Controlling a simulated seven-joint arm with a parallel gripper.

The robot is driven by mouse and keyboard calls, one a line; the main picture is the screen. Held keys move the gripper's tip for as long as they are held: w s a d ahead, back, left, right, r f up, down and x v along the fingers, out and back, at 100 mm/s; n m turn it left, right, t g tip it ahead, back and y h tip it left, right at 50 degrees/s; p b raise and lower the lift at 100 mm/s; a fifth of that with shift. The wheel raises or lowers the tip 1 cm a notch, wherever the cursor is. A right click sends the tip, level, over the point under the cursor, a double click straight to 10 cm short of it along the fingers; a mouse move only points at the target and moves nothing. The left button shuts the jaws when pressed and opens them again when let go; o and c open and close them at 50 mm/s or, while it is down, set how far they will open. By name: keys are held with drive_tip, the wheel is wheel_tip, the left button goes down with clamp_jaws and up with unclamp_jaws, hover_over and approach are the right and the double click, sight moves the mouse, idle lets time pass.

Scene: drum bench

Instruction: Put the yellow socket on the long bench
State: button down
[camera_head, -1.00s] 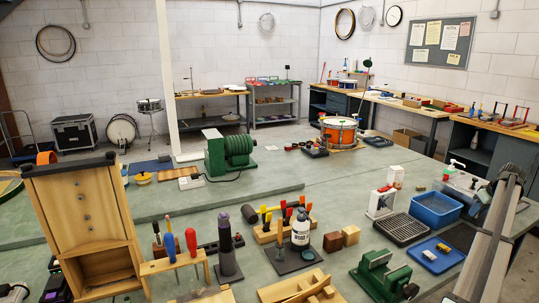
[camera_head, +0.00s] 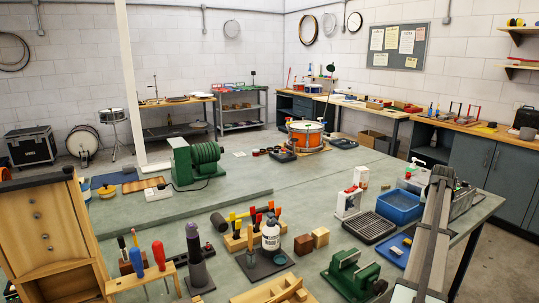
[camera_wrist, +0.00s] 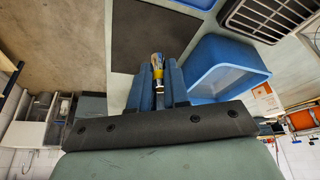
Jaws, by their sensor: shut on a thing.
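My gripper (camera_wrist: 158,85) is shut on a small yellow-and-grey thing, which I take for the yellow socket (camera_wrist: 157,68). Its lower part is hidden between the jaws in the wrist view. In the head view my gripper (camera_head: 441,174) is at the far end of my arm, at the right edge of the green bench (camera_head: 350,190); the held socket cannot be made out there. A wood-topped bench (camera_head: 462,124) runs along the right wall over grey cabinets, beyond an open floor gap. Which bench is the long one is not marked.
A blue bin (camera_head: 398,207), a black rack tray (camera_head: 369,228) and a blue tray (camera_head: 401,246) with small parts lie left of my arm. A green vise (camera_head: 352,272) stands in front. An orange drum (camera_head: 306,136) stands further back. The floor at right (camera_head: 500,245) is clear.

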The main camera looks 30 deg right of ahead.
drive_tip(key=w+a+r+n+t, duration=0.1)
drive_tip(key=w+a+r+n, duration=0.1)
drive_tip(key=w+a, duration=0.95)
drive_tip(key=w+a+r+n+y, duration=0.1)
drive_tip(key=w+a+r+n, duration=0.1)
drive_tip(key=w+a, duration=0.9)
drive_tip(key=w+a+r+n+t, duration=0.15)
drive_tip(key=w+a, duration=0.45)
drive_tip(key=a, duration=1)
drive_tip(key=w+a+r+n+y, duration=0.15)
drive_tip(key=w+a, duration=0.25)
drive_tip(key=a, duration=1)
drive_tip(key=w+a+r+n+y, duration=0.1)
drive_tip(key=w+a+n, duration=0.2)
drive_tip(key=a, duration=1.1)
drive_tip(key=w+a+r+n+y, duration=0.15)
drive_tip(key=w+a, duration=0.25)
drive_tip(key=a, duration=1.1)
drive_tip(key=w+d+f+n, duration=0.2)
drive_tip(key=w+d+f, duration=0.4)
drive_tip(key=f, duration=0.4)
drive_tip(key=shift+s+a+f+n+g+y, duration=0.1)
drive_tip(key=shift+a+f+n+g+y, duration=0.5)
drive_tip(key=shift+f+n, duration=1.35)
drive_tip(key=shift+s+a+f+n+g+y, duration=0.1)
drive_tip(key=shift+a+f+n+g+y, duration=0.45)
drive_tip(key=shift+f+n, duration=1.4)
drive_tip(key=shift+a+f+n+g+y, duration=0.6)
drive_tip(key=shift+f+n, duration=0.35)
drive_tip(key=shift+n, duration=2)
